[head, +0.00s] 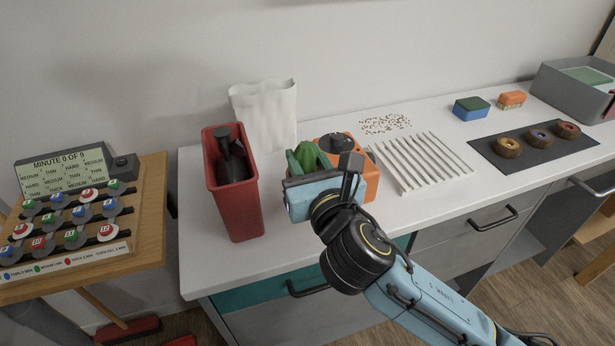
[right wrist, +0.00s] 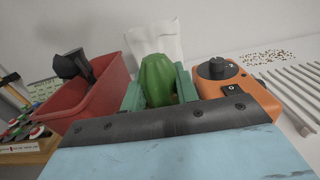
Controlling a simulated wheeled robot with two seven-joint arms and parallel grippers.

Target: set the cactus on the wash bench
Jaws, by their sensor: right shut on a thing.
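The green cactus (head: 307,154) is at the left part of the white-topped bench (head: 285,246), between a red bin and an orange device. My right gripper (head: 308,161) is shut on the cactus, with its green fingers on either side of it. In the right wrist view the cactus (right wrist: 159,80) stands upright between the two fingers (right wrist: 160,88). Its lower part is hidden by the gripper body, so I cannot tell whether it touches the bench. No label shows which surface is the wash bench. My left gripper is out of view.
The red bin (head: 238,205) holds a dark tool. A white bag (head: 265,112) stands behind. The orange device (head: 368,178) is close on the right. A white slatted rack (head: 422,162), scattered bits (head: 386,124) and a dark mat (head: 490,151) lie further right. The bench's front left is clear.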

